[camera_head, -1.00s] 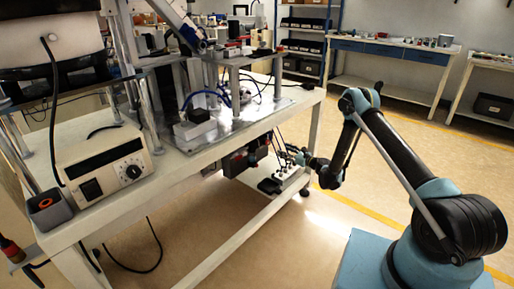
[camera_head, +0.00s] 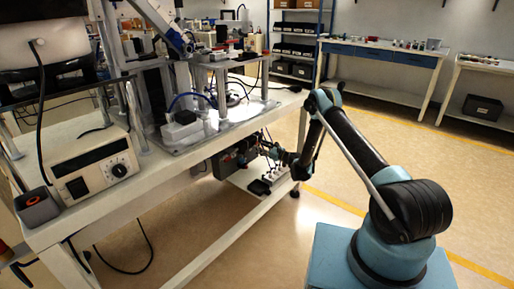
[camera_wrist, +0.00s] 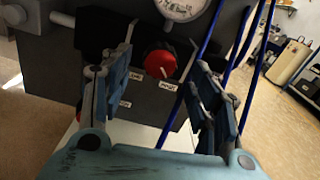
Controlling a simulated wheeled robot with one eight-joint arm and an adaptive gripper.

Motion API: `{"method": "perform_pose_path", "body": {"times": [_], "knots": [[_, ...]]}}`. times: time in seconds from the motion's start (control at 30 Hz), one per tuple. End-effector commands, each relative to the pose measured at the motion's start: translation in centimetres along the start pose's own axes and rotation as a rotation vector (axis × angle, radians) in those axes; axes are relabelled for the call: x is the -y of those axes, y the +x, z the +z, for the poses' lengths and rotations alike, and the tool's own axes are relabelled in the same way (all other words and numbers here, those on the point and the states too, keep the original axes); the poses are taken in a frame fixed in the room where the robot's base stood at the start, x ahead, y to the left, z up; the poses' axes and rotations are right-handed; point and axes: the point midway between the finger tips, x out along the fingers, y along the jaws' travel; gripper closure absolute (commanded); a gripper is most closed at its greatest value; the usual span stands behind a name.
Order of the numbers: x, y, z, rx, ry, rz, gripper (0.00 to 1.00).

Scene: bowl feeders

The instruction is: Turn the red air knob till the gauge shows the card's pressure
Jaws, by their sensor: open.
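The red air knob (camera_wrist: 160,64) sits on the front of a dark box in the wrist view, with a light mark on its face. A white round gauge (camera_wrist: 181,8) is just above it, cut by the top edge; its reading cannot be made out. My gripper (camera_wrist: 160,55) is open, one finger on each side of the knob, apart from it as far as I can tell. In the head view my gripper (camera_head: 272,152) is small beside the dark box (camera_head: 232,158) under the bench. No pressure card can be made out.
Blue tubes (camera_wrist: 210,30) run close by the right finger. Small labels (camera_wrist: 168,86) are on the dark box. In the head view, a power strip (camera_head: 268,181) lies on the lower shelf beneath my gripper. Open floor lies right of the bench (camera_head: 215,146).

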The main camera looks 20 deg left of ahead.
Motion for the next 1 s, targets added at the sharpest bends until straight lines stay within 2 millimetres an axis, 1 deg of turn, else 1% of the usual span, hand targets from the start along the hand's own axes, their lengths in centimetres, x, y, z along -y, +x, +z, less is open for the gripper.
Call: {"method": "perform_pose_path", "body": {"times": [0.03,0.2,0.33,0.57,0.6,0.63,0.67,0.7,0.77,0.8,1.0], "knots": [[-0.1,0.6,0.0,0.0,0.0,0.0,0.44],[0.0,1.6,0.0,-0.001,0.0,-0.005,0.44],[0.1,1.8,0.0,-0.001,0.0,-0.007,0.44],[0.4,1.6,0.0,-0.001,0.0,-0.011,0.44],[0.4,1.6,0.0,-0.001,0.0,-0.011,0.49],[0.5,1.6,0.0,-0.001,0.0,-0.011,0.55],[0.6,1.4,-0.1,-0.001,0.0,-0.012,0.62],[0.6,1.4,-0.1,-0.001,0.0,-0.013,0.71],[0.6,1.4,-0.1,-0.001,0.0,-0.013,0.85],[0.6,1.4,-0.1,-0.001,0.0,-0.013,0.88],[0.6,1.4,0.0,-0.001,-0.004,-0.013,0.88]]}}
